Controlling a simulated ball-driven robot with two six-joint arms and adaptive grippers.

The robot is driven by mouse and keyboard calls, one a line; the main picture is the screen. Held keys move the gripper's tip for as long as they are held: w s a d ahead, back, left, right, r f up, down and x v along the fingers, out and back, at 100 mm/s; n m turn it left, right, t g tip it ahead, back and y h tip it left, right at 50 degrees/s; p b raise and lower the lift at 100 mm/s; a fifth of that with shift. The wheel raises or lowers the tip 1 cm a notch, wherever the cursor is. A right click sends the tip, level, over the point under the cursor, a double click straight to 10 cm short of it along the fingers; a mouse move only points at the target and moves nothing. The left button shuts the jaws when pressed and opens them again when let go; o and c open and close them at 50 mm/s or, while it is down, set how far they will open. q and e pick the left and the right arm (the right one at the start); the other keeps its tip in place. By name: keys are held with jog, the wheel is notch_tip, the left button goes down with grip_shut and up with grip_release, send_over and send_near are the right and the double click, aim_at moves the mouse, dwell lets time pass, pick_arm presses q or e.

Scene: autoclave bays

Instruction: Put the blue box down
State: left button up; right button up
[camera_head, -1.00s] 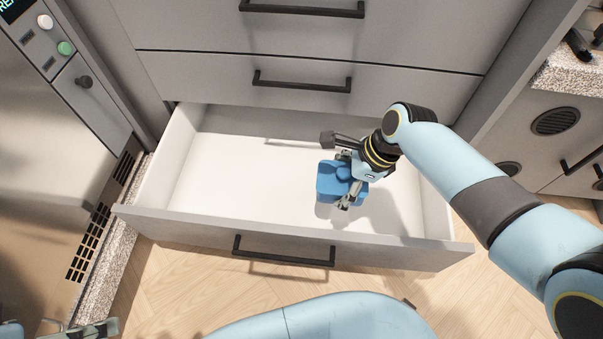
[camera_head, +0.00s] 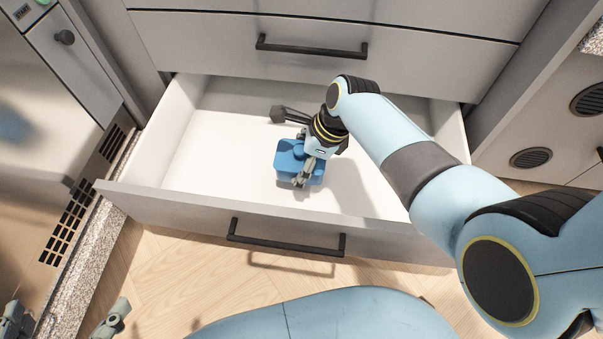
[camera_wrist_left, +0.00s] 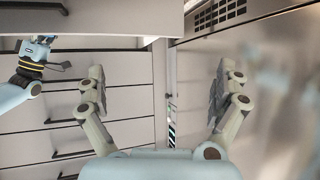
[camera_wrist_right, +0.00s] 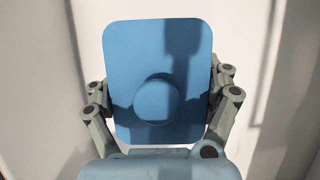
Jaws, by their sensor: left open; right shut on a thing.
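I cannot tell whether the box touches the drawer floor. The white-lined drawer (camera_head: 215,150) is pulled out. My left gripper (camera_head: 65,318) is at the lower left edge of the head view, outside the drawer. In the left wrist view its fingers (camera_wrist_left: 160,95) are apart and empty.
The drawer's front panel with a black handle (camera_head: 285,243) stands nearest me. Closed drawers (camera_head: 310,40) are above and behind. A steel unit with vents (camera_head: 75,215) is at the left. The left part of the drawer floor is clear.

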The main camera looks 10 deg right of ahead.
jog(key=shift+f, duration=0.2)
notch_tip(320, 180, down, 2)
jog(key=shift+s+f+b, duration=0.1)
jog(key=shift+b, duration=0.75)
jog(key=shift+f+b, duration=0.65)
jog(key=shift+b, duration=0.05)
pick_arm(q)
jog(key=w+d+r+m+t+h, duration=0.1)
jog(key=w+r+t, duration=0.4)
jog(key=r, duration=0.5)
jog(key=w+d+r+m+t+h, duration=0.1)
jog(key=w+r+t, duration=0.4)
jog(key=r, duration=0.5)
jog(key=shift+x, duration=0.8)
jog(key=shift+h, duration=0.4)
pick_arm(e)
jog(key=o, duration=1.1)
jog(key=shift+f, duration=0.1)
pick_arm(q)
jog(key=shift+w+r, duration=0.1)
